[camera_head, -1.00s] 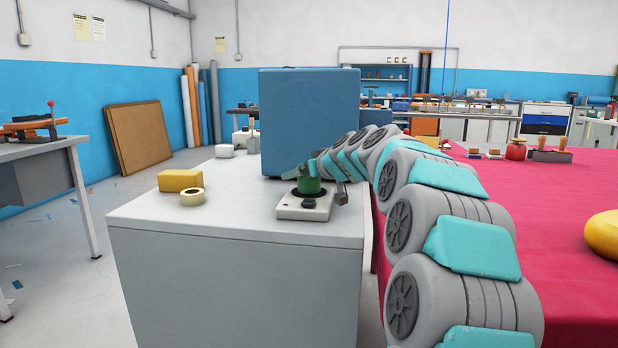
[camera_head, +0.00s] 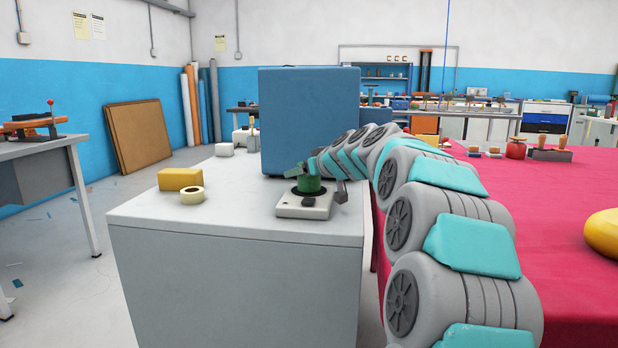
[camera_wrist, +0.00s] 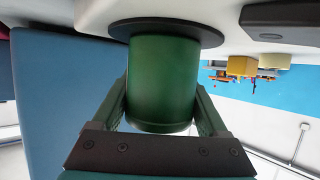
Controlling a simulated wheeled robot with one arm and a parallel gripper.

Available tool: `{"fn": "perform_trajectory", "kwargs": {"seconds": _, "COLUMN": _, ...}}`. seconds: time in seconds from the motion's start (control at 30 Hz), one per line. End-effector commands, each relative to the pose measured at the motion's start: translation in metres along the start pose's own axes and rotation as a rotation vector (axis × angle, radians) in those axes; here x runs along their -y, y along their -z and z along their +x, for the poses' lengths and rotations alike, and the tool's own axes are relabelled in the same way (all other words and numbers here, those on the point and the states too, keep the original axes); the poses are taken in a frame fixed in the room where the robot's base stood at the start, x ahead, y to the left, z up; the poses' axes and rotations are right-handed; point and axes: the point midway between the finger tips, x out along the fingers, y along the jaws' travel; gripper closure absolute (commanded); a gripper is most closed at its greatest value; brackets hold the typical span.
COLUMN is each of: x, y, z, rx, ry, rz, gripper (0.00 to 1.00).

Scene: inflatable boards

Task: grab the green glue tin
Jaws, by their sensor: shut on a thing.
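The green glue tin (camera_head: 309,185) stands on the dark round plate of a small white device (camera_head: 303,205) on top of the grey cabinet. In the wrist view, which is upside down, the tin (camera_wrist: 163,80) fills the middle, with its base against the dark plate (camera_wrist: 165,28). My gripper (camera_wrist: 162,100) has one finger on each side of the tin and is shut on it. In the head view my gripper (camera_head: 312,177) reaches the tin from the right, and the fingers partly cover it. The tin looks upright and still touches the plate.
A big blue box (camera_head: 308,120) stands right behind the tin. A yellow block (camera_head: 180,179) and a tape roll (camera_head: 192,196) lie to the left on the grey cabinet (camera_head: 150,213). A red-covered table (camera_head: 560,200) with several tools is at the right. The cabinet's front left is clear.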

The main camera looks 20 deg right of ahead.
Motion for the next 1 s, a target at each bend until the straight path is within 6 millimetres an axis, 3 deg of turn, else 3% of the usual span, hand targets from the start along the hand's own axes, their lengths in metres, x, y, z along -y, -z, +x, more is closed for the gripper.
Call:
{"fn": "perform_trajectory", "kwargs": {"seconds": 0.1, "x": 0.0, "y": 0.0, "z": 0.0, "rx": 0.0, "ry": 0.0, "rz": 0.0, "gripper": 1.0}}
{"fn": "perform_trajectory", "kwargs": {"seconds": 0.57, "x": 0.0, "y": 0.004, "z": -0.002, "rx": -0.002, "ry": 0.0, "rz": -0.001, "gripper": 1.0}}
{"fn": "perform_trajectory", "kwargs": {"seconds": 1.0, "x": 0.0, "y": 0.034, "z": -0.014, "rx": -0.002, "ry": -0.002, "rz": -0.002, "gripper": 1.0}}
